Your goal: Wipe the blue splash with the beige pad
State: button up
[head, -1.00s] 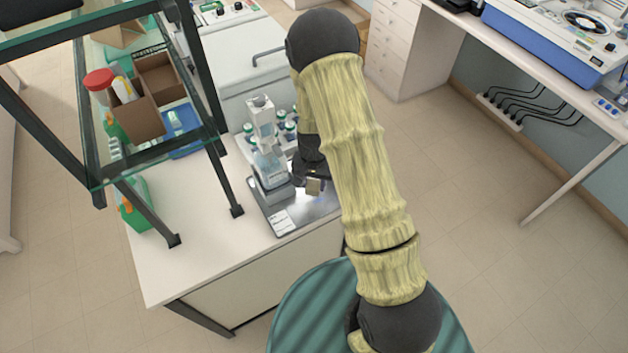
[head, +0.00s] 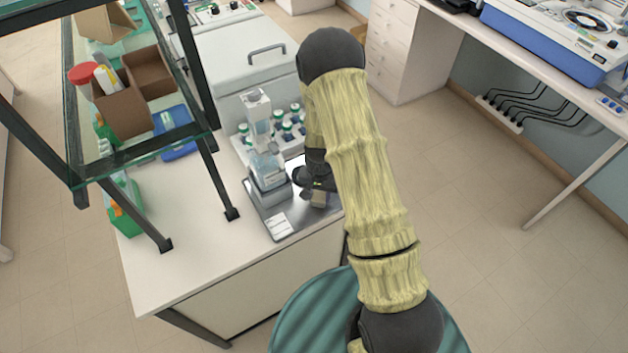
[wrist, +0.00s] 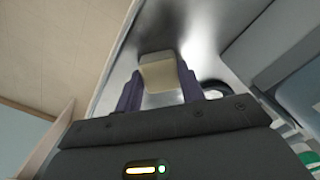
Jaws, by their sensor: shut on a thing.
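My gripper (head: 317,188) is shut on the beige pad (head: 318,200), a small block. It holds the pad low over the right part of the shiny metal tray (head: 283,206). In the wrist view the pad (wrist: 159,74) sits between the two dark purple fingers of my gripper (wrist: 160,84), with bare metal of the tray (wrist: 205,40) around it. I cannot tell whether the pad touches the metal. No blue splash can be made out in either view; the pad, gripper or arm may cover it.
A clear and grey apparatus (head: 268,170) stands on the tray, close left of my gripper. Several green-capped bottles (head: 285,130) stand behind it. A glass shelf with a dark frame (head: 150,150) rises at left. The white counter (head: 190,265) is bare at front left.

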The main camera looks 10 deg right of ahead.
jog(key=shift+w+d, duration=0.15)
jog(key=shift+d, duration=0.25)
jog(key=shift+w+d+r, duration=0.1)
jog(key=shift+d, duration=0.2)
jog(key=shift+a, duration=0.35)
jog(key=shift+s+a, duration=0.35)
jog(key=shift+a, duration=0.5)
jog(key=shift+s+a, duration=0.25)
jog(key=shift+a, duration=0.4)
notch_tip(320, 180, up, 4)
jog(key=p, duration=0.3)
jog(key=shift+d, duration=0.1)
notch_tip(320, 180, up, 3)
jog(key=shift+w+r+p, duration=0.1)
jog(key=shift+w+p, duration=0.05)
jog(key=shift+p, duration=0.8)
jog(key=shift+r, duration=0.15)
jog(key=shift+a+r+p, duration=0.2)
jog(key=shift+r+p, duration=0.05)
jog(key=shift+p, duration=0.05)
jog(key=shift+d, duration=0.2)
